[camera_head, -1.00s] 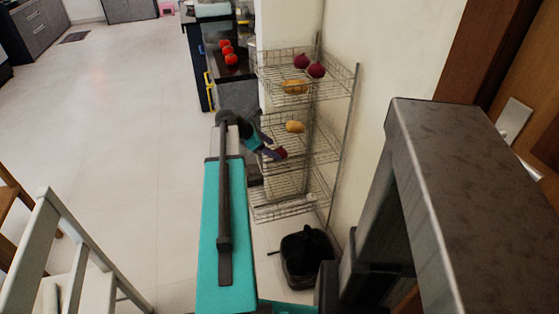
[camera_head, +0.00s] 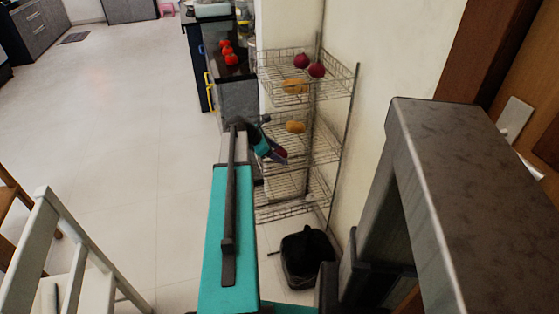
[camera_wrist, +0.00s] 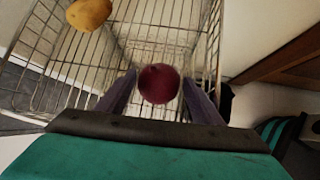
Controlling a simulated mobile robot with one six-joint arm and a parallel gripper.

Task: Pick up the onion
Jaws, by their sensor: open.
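A dark red onion (camera_wrist: 158,84) sits in the wire basket, between the two fingers of my gripper (camera_wrist: 158,78) in the wrist view. My gripper is open, with a finger on each side of the onion; a small gap seems to show on both sides. In the head view my gripper (camera_head: 278,154) reaches into the middle tier of the wire rack (camera_head: 325,148) and mostly hides this onion. Two more red onions (camera_head: 302,61) lie on the top tier.
A yellow-brown potato (camera_head: 295,127) lies behind my gripper on the middle tier; a potato also shows at upper left in the wrist view (camera_wrist: 88,14). Another potato (camera_head: 295,86) is on the top tier. A black bin (camera_head: 307,256) stands below. Red tomatoes (camera_head: 228,52) lie on the counter. A wall is right of the rack.

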